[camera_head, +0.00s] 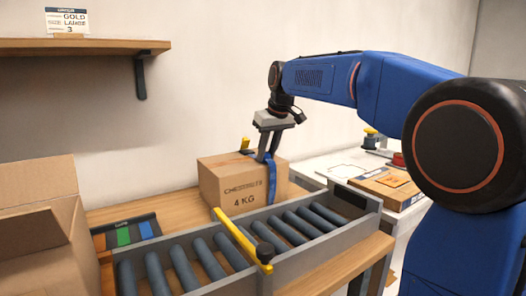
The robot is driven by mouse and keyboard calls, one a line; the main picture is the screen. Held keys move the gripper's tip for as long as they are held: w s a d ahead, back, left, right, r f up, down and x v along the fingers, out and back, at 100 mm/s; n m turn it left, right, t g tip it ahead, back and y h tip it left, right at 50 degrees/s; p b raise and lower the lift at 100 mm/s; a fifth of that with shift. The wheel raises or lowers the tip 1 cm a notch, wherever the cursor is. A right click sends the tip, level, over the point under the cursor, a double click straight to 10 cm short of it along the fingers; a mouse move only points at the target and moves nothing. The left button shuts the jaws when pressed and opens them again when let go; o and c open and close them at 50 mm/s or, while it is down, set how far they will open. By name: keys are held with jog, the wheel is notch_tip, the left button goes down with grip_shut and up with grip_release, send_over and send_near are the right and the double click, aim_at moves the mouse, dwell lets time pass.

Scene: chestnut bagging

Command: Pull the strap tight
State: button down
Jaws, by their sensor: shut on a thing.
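A closed brown carton (232,184) printed "CHESTNUTS 4 KG" stands on the wooden bench behind the roller conveyor. A blue strap (271,180) runs over its top and hangs down its front face near the right edge. My gripper (266,153) reaches down from above and is shut on the strap at the top of the carton. Its fingertips are small here, and the strap's far side is hidden behind the carton and gripper.
The roller conveyor (236,281) with a yellow bar (236,237) across it lies in front of the carton. An open box (40,225) stands at left. A shelf (80,45) holds a "GOLD LARGE 3" sign (67,20). A flat package (385,186) lies on the white table at right.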

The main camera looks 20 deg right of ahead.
jog(key=shift+s+d, duration=0.15)
jog(key=shift+s, duration=0.25)
jog(key=c, duration=1.4)
grip_release()
jog(key=shift+c, duration=0.2)
jog(key=v, duration=1.7)
jog(key=shift+r, duration=0.2)
jog(key=shift+s, duration=0.1)
